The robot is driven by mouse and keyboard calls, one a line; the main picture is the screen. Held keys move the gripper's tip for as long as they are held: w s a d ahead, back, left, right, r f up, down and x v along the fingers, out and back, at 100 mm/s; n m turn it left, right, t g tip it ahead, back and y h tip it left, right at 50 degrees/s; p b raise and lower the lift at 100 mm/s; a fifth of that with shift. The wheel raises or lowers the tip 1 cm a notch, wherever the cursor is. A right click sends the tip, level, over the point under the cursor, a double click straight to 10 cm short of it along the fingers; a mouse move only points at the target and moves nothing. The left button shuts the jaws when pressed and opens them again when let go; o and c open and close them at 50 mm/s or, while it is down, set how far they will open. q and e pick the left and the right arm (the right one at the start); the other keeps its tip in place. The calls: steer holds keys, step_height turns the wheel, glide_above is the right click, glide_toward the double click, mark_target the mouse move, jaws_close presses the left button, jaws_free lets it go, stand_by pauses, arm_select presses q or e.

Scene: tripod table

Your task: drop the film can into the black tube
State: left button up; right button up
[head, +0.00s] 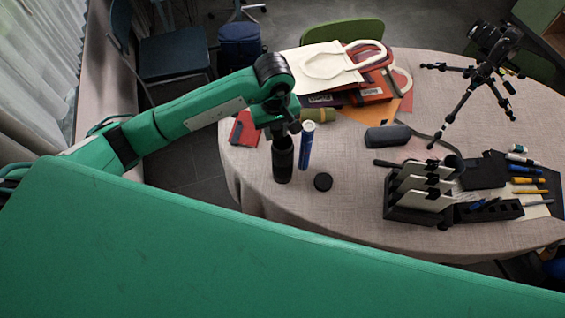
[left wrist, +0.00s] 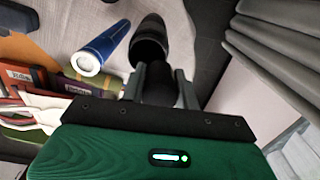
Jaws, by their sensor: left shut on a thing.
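My left gripper (head: 281,127) is above the black tube (head: 283,165), which stands upright on the table near its left edge. In the left wrist view, the gripper (left wrist: 160,84) is shut on a small dark cylinder, the film can (left wrist: 159,92), held between its two fingers. The black tube (left wrist: 150,38) shows just beyond the can there, its end close to the fingertips. I cannot tell whether the can touches the tube or is partly inside its mouth. My right gripper is not in view.
A blue tube (head: 306,150) with a white top stands close to the right of the black tube. A dark case (head: 388,136), a black rack (head: 412,214) and a tripod (head: 470,90) are further right. Books and a bag lie behind.

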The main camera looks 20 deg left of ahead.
arm_select(q)
steer(key=o, duration=1)
steer(key=shift+c, duration=0.2)
steer(key=shift+o, duration=0.4)
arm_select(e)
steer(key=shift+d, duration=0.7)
arm_select(q)
step_height(320, 180, up, 14)
steer(key=b, duration=0.4)
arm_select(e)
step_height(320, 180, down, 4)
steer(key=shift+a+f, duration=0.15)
arm_select(q)
steer(key=shift+f, duration=0.1)
